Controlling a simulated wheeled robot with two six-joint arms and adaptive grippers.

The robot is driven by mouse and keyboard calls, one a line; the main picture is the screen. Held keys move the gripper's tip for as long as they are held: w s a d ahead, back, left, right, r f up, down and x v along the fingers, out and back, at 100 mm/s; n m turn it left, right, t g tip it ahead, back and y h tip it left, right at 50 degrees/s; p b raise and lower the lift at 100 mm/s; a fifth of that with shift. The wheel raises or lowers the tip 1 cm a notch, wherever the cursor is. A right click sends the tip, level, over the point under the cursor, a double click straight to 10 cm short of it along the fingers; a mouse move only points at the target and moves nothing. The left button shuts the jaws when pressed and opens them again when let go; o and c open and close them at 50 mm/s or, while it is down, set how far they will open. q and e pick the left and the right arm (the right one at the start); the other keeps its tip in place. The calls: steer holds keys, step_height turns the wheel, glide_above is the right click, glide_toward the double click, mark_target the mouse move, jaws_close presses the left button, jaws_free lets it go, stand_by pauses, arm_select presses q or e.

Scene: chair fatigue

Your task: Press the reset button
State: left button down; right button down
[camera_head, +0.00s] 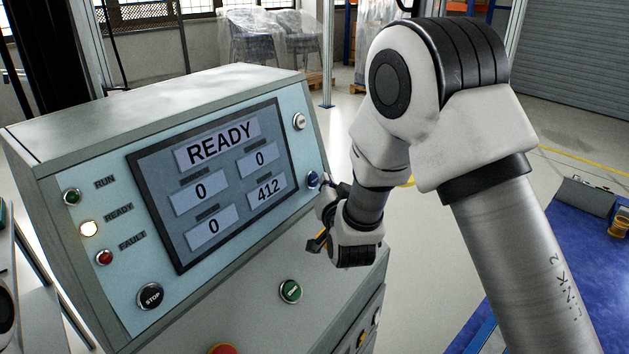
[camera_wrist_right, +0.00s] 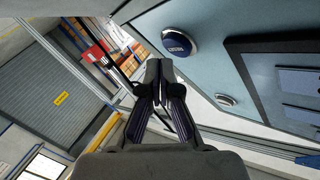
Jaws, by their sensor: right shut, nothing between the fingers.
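The control panel (camera_head: 120,270) has a blue button (camera_head: 313,179) at its right edge, beside the screen. This button also shows in the right wrist view (camera_wrist_right: 179,42), with a small label I cannot read surely; I take it as the reset button. My right gripper (camera_head: 330,194) is close to the panel's right edge, just right of the blue button. In the right wrist view its fingertips (camera_wrist_right: 158,70) are together and empty, below and left of the blue button, with no clear contact. My left gripper is not in view.
The screen (camera_head: 222,185) reads READY with 0, 0, 0 and 412. A white button (camera_head: 299,121) sits above the blue one. The READY lamp (camera_head: 89,229) is lit.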

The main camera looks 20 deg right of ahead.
steer(key=s, duration=0.1)
steer(key=s+d, duration=0.1)
steer(key=s+d+r, duration=0.1)
steer(key=s, duration=0.1)
steer(key=shift+s+d+r, duration=0.1)
steer(key=shift+d, duration=0.15)
stand_by(0.7)
